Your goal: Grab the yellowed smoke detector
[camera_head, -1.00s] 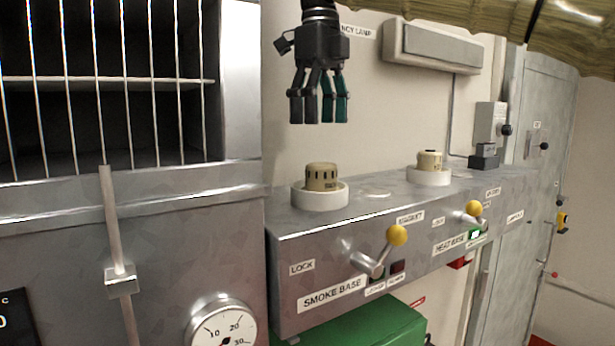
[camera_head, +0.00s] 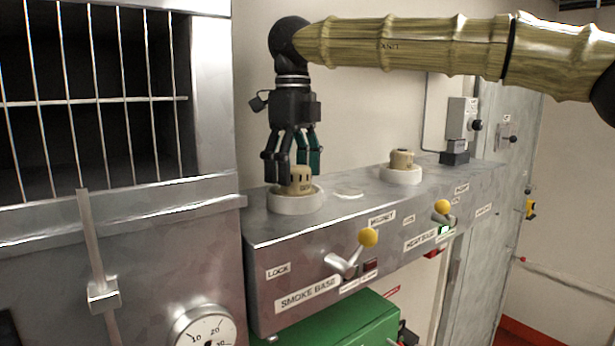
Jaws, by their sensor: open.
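The yellowed smoke detector (camera_head: 298,181) is a tan, slotted cylinder. It sits upright in a white round base (camera_head: 296,203) on top of the metal console, above the label SMOKE BASE. My gripper (camera_head: 291,166) points down over it from above. Its dark and green-tipped fingers are spread open, with their tips near the detector's top and partly overlapping it in the picture. I cannot tell whether any finger touches it.
A second tan detector (camera_head: 401,160) sits in another white base to the right. Levers with yellow knobs (camera_head: 368,237) stick out of the console (camera_head: 262,226) front. A barred cabinet (camera_head: 215,150) stands at left. A green box (camera_head: 350,325) is below.

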